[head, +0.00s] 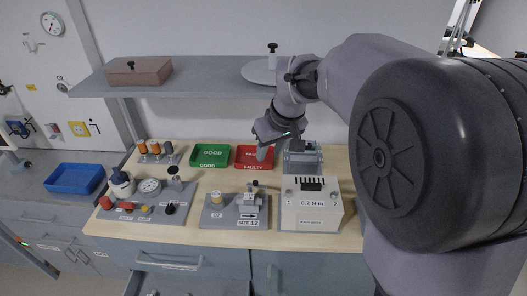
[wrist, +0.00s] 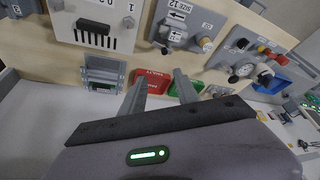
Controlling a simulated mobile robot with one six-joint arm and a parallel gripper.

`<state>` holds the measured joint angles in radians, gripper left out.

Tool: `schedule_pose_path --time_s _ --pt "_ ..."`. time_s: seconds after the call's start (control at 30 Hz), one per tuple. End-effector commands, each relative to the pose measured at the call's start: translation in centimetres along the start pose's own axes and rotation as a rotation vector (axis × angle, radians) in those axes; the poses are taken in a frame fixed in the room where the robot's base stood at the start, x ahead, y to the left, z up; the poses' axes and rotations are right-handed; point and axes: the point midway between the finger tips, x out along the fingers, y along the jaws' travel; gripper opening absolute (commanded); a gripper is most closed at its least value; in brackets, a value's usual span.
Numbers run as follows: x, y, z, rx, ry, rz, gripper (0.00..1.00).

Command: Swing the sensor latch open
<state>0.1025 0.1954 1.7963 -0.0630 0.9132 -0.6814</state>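A grey plate (head: 229,222) marked O2 and SIZE 12 lies on the bench, left of the middle. It bears a small tan-topped cylinder (head: 216,197) and a grey block (head: 249,203) with a dark knob; this block looks like the sensor latch, but I cannot tell how its arm stands. In the wrist view the plate (wrist: 190,24) is at the top, with an arrow label. My gripper (head: 262,153) hangs behind the plate, near the red tray. In the wrist view its fingers (wrist: 158,85) are apart, with nothing held between them.
A red FAULTY tray (head: 247,164) and a green GOOD tray (head: 211,150) stand at the back. A white 0.2 N m box (head: 307,218) stands right of the plate. A board with gauge and knobs (head: 120,218) is left. A grey shelf (head: 200,80) hangs above.

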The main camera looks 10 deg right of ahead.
Motion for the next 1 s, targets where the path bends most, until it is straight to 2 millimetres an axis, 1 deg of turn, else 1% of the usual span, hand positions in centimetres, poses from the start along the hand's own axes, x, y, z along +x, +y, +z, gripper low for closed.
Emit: schedule_pose_path --time_s 0.03,0.07,0.3,0.4,0.5,0.6,0.7,1.0 --pt "1.3 0.0 0.2 -0.001 -0.002 -0.001 0.38" --pt "2.1 -0.1 0.3 0.0 -0.003 -0.002 0.38" --pt "9.6 -0.1 0.4 0.003 -0.004 -0.002 0.38" --pt "12.4 0.0 0.4 0.004 -0.004 -0.001 0.38" --pt "14.5 0.0 0.3 0.005 -0.003 -0.001 0.38" --pt "15.8 0.0 0.3 0.005 -0.002 -0.001 0.38" --pt "16.4 0.0 0.2 0.005 -0.001 0.0 0.38" --pt "16.7 0.0 0.1 0.005 -0.001 0.0 0.38"
